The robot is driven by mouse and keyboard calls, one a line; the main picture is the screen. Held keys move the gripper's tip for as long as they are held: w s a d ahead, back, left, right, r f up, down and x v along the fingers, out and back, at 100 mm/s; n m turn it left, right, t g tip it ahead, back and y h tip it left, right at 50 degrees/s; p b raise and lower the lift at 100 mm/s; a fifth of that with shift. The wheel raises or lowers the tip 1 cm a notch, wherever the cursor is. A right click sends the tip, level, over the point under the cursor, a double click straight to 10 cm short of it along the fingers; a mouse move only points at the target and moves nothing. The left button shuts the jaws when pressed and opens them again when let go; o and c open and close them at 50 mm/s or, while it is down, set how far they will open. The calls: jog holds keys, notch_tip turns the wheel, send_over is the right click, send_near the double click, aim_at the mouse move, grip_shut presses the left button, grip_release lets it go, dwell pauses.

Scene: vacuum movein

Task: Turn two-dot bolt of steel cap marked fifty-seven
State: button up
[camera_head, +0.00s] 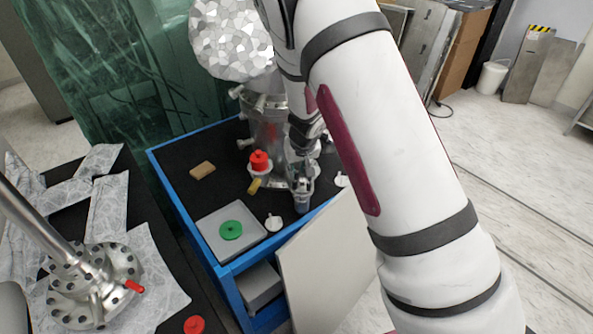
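The steel vessel (268,125) stands at the back of a blue-framed bench with a black top, with short side ports. My gripper (302,198) points down in front of its right side. A metal cap-like part shows partly behind my gripper, but I cannot make out the number fifty-seven or any dot marks. The two-dot bolt cannot be told apart at this size. My gripper's fingers are small and dark here, so I cannot see whether they are open or touching anything.
On the bench (185,208) are a red knob-like part (259,161), a tan block (202,170), a grey plate (212,249) with a green disc (231,230), and a small white part (274,222). A flanged metal assembly (75,312) stands at left. A pale panel (318,270) leans at the front.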

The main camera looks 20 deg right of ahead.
aim_at(296, 175)
jog(key=shift+x, duration=1.2)
grip_shut()
jog(key=m+h, duration=0.1)
jog(key=m, duration=0.2)
jog(key=shift+a, duration=0.15)
jog(key=shift+m+h+b, duration=0.35)
jog(key=shift+m+h, duration=0.15)
jog(key=shift+m, duration=0.9)
